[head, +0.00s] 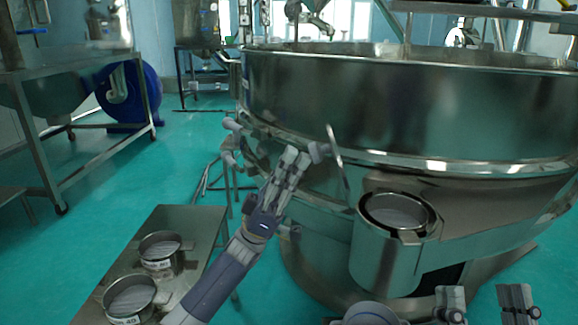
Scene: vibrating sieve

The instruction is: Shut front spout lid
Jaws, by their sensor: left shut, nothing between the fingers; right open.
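The front spout (385,262) is a round metal outlet on the front of the large steel sieve (400,105). Its mouth is uncovered and shows a pale mesh-like surface inside. The spout lid (342,172) stands up on edge at the left of the mouth, seen as a thin metal disc. My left gripper (317,153) is shut and empty, with its fingertips just left of the lid's upper part. I cannot tell if they touch it. My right gripper (485,303) is open at the bottom right edge, below and right of the spout.
A low metal table (196,222) at the lower left bears two round sieves, one nearer (130,300) and one farther (160,252). A steel table (75,62) and a blue round machine (128,95) stand at the back left. Green floor (95,200) lies open between.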

